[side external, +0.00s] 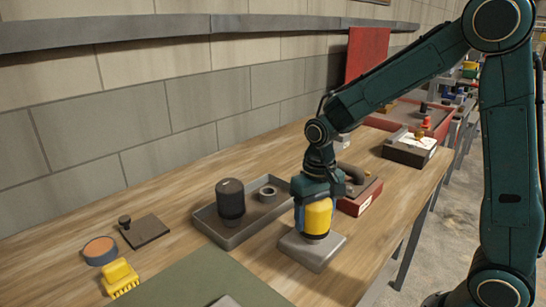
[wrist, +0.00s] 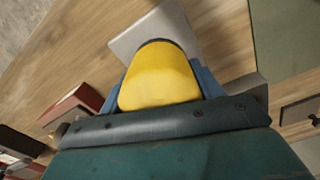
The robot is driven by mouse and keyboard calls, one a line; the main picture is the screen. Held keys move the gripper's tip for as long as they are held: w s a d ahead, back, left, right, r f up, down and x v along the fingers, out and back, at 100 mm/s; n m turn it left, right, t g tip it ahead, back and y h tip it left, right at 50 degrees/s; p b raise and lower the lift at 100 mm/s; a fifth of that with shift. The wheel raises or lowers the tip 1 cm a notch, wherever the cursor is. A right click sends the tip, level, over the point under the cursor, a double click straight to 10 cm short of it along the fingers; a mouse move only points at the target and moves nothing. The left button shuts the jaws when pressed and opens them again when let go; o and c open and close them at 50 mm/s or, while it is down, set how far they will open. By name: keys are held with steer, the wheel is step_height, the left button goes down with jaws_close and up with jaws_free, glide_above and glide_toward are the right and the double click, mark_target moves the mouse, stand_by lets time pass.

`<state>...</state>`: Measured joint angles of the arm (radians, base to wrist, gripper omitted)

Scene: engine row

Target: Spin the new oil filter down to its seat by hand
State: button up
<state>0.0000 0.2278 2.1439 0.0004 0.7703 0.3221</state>
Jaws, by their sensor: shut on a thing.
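The yellow oil filter (side external: 319,218) stands upright over a light grey square block (side external: 300,252) at the bench's front edge. My gripper (side external: 317,203) points down and is shut on the filter from above, with a blue finger on each side. In the wrist view my gripper (wrist: 162,85) holds the same yellow filter (wrist: 158,75), with a dark band at its far end and the grey block (wrist: 135,38) beyond it. The filter's lower end looks on or very close to the block. I cannot tell whether it touches, and the seat under it is hidden.
Left of the block, a grey tray (side external: 232,240) holds a black canister (side external: 231,203) and a dark ring (side external: 267,194). A red bin (side external: 362,200) is close behind on the right. A green mat (side external: 195,285), yellow brush-like piece (side external: 120,277) and orange-topped tin (side external: 100,250) lie left.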

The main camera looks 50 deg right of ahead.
steer(key=shift+m, duration=1.7)
steer(key=o, duration=1.3)
steer(key=shift+r, duration=0.15)
step_height(320, 180, up, 14)
steer(key=shift+f, duration=0.25)
